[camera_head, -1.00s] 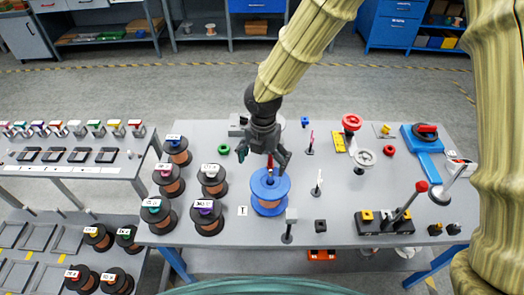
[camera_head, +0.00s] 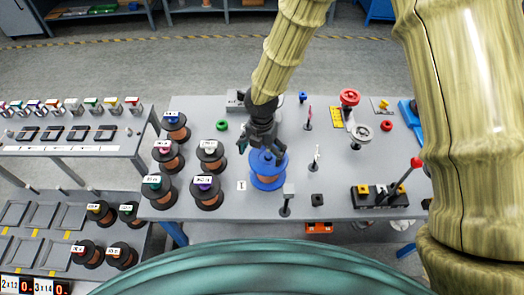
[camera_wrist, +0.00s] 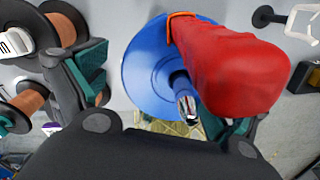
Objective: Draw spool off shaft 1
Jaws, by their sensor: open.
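Copper-wound spools (camera_head: 204,190) stand left of the blue one.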

